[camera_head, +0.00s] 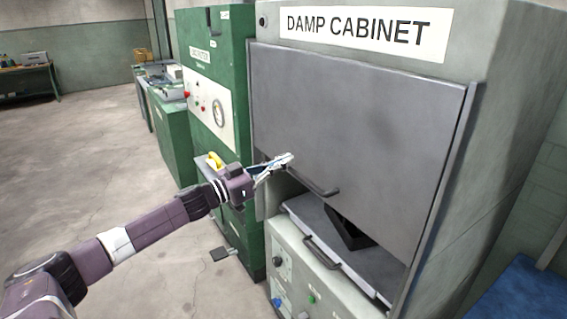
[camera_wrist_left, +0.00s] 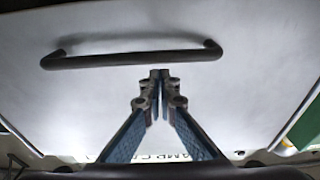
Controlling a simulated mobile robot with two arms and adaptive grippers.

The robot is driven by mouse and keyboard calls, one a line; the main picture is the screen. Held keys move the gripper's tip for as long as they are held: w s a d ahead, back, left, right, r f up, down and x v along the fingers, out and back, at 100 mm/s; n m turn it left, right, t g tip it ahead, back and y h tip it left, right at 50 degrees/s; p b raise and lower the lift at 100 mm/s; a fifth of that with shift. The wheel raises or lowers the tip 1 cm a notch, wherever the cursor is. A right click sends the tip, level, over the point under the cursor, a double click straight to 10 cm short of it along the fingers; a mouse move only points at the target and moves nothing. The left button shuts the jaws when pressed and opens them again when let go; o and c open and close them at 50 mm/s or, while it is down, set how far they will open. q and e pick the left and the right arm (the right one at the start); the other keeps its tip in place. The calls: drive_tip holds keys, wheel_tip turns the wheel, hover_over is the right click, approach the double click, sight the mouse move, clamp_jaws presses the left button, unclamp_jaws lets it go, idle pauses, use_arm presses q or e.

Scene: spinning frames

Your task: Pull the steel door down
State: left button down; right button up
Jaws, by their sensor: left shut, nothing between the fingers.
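The steel door (camera_head: 365,125) is a grey sliding panel on the front of the damp cabinet. It is partly lowered, with an open gap below it. A dark bar handle (camera_head: 314,183) sits near its lower edge. My left gripper (camera_head: 290,157) is in front of the door, close to the handle's left end. In the left wrist view the left gripper's fingertips (camera_wrist_left: 160,74) are together and empty, just beside the middle of the handle (camera_wrist_left: 130,58). I cannot tell whether they touch the handle or the door. My right gripper is not in view.
Below the door a tray with a lower handle (camera_head: 322,254) and a black object (camera_head: 348,232) show in the opening. A green cabinet (camera_head: 212,90) stands to the left. A blue surface (camera_head: 525,292) is at the lower right.

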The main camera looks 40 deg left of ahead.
use_arm(q)
drive_tip(key=shift+s+f, duration=0.1)
drive_tip(key=shift+f, duration=0.35)
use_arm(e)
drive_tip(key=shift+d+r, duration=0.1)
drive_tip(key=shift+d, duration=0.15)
